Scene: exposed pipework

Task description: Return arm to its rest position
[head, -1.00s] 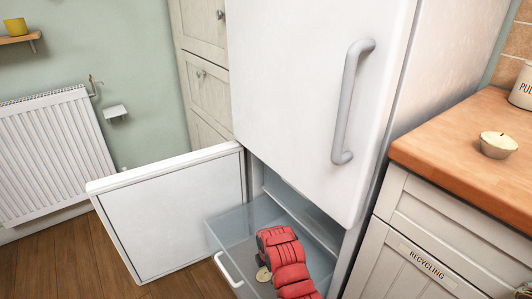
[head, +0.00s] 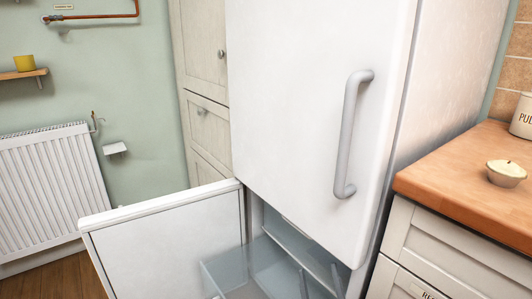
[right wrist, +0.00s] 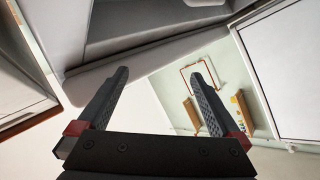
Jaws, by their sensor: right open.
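My right gripper (right wrist: 161,75) shows in the right wrist view. Its two dark fingers are spread apart, with nothing between them. Grey and white panels, a white door-like panel (right wrist: 296,80) at the right and a piece of green wall (right wrist: 205,62) lie beyond the fingers. Neither gripper nor arm shows in the head view. My left gripper is in no view.
In the head view, the tall white fridge door (head: 295,110) is closed. Below it the freezer door (head: 165,255) stands open to the left, with a clear drawer (head: 235,275) pulled out. A wooden counter (head: 465,190) holding a small bowl (head: 506,174) is at the right.

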